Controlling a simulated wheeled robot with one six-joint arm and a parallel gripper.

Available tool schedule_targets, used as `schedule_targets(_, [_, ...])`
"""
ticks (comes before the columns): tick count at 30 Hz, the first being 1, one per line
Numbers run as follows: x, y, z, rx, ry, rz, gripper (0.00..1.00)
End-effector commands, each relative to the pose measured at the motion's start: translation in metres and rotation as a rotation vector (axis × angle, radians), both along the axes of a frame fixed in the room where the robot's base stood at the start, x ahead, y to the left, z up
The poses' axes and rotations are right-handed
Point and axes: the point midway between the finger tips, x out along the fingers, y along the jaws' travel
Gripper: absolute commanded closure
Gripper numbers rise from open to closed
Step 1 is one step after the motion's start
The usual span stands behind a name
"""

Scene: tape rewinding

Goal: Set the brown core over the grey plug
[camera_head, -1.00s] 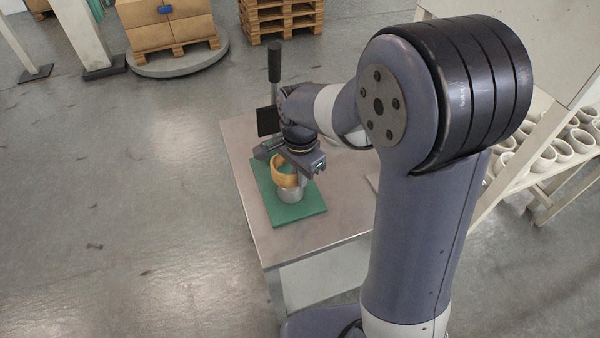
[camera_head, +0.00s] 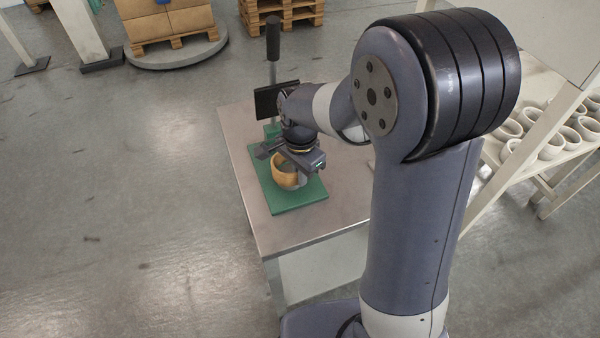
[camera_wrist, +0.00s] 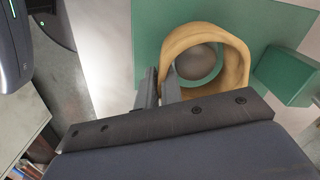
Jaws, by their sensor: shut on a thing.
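The brown core (camera_head: 284,178) is a short open ring at the green base plate (camera_head: 298,200) on the table. My gripper (camera_head: 295,163) is above it, shut on its wall. In the wrist view my gripper (camera_wrist: 160,82) pinches the left wall of the core (camera_wrist: 237,70), one finger on each side. The grey plug (camera_wrist: 197,58) shows through the core's opening, nearer its upper left than its middle. In the head view the core hides most of the plug. I cannot tell whether the core touches the plug or the plate.
A dark upright plate (camera_head: 273,100) and a post with a black handle (camera_head: 273,38) stand behind the core. The table top (camera_head: 243,170) is bare on the left. A rack with several pale rings (camera_head: 552,135) stands at the right.

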Motion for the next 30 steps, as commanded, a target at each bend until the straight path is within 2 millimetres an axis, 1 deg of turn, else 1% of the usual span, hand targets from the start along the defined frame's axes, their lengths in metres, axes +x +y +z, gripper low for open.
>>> schedule_targets(12, [0.0,0.0,-0.012,-0.001,0.001,0.0,1.0])
schedule_targets(13, [0.0,0.0,-0.011,0.0,0.0,0.0,0.91])
schedule_targets(21, [0.001,0.001,-0.01,0.002,-0.005,0.0,0.69])
schedule_targets(30, [0.003,0.002,-0.009,0.006,-0.011,0.001,0.68])
